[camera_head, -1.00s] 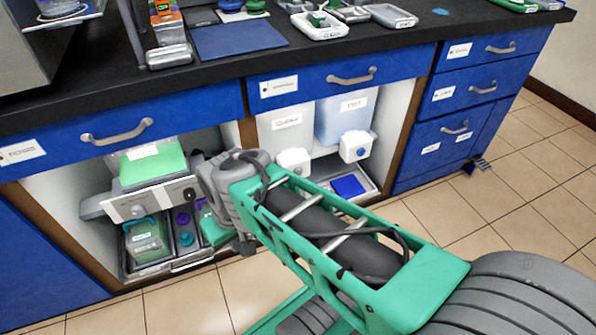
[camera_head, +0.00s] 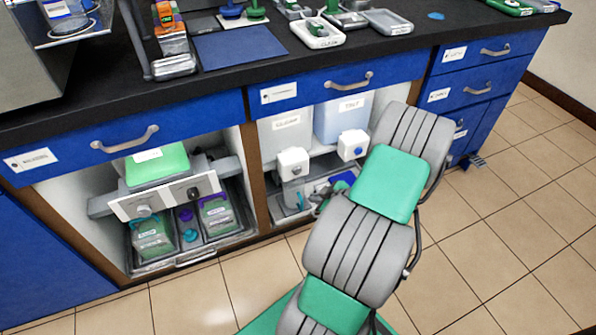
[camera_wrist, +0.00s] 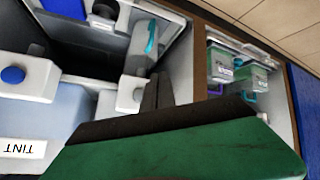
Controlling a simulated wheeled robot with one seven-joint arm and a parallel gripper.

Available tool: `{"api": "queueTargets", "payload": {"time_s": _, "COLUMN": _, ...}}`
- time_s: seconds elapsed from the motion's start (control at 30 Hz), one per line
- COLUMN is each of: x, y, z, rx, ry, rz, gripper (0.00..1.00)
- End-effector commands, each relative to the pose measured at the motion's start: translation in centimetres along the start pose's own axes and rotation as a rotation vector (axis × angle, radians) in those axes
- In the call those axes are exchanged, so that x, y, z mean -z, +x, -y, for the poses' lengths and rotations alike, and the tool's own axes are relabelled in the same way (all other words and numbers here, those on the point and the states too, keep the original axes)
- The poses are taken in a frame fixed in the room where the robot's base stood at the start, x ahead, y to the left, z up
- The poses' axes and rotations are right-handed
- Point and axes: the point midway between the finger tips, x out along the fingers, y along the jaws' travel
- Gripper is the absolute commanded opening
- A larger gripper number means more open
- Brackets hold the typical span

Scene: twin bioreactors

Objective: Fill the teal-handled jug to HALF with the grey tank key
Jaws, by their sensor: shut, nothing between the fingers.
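In the wrist view, a pale container with a teal handle (camera_wrist: 152,40) stands in the right cabinet bay, beyond my fingers; its fill level cannot be seen. The clear tank (camera_head: 286,128) has a white tap with a grey key (camera_head: 296,169); a white tap, likely the same one, shows in the wrist view (camera_wrist: 131,94). Another jug with a teal handle (camera_head: 152,238) stands in the left bay with green contents. My gripper (camera_wrist: 158,92) is shut and empty, close to the right bay's taps. In the head view my arm mostly hides it.
The tint tank (camera_head: 342,120) has a tap with a blue key (camera_head: 361,150), also in the wrist view (camera_wrist: 12,75). The left bay holds a green tank (camera_head: 157,165), a two-knob panel (camera_head: 165,199) and a second jug (camera_head: 216,213). A wooden divider (camera_head: 258,180) separates the bays. Floor in front is clear.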

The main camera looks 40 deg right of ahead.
Motion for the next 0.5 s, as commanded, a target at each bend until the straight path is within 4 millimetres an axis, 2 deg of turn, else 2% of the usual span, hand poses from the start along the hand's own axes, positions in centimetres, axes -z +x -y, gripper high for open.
{"api": "queueTargets", "payload": {"time_s": 0.27, "x": 0.2, "y": 0.4, "z": -0.1, "rx": 0.003, "ry": -0.002, "rz": 0.002, "gripper": 0.00}}
{"api": "queueTargets", "payload": {"time_s": 0.5, "x": 1.8, "y": 2.6, "z": -1.6, "rx": 0.004, "ry": -0.004, "rz": 0.001, "gripper": 0.00}}
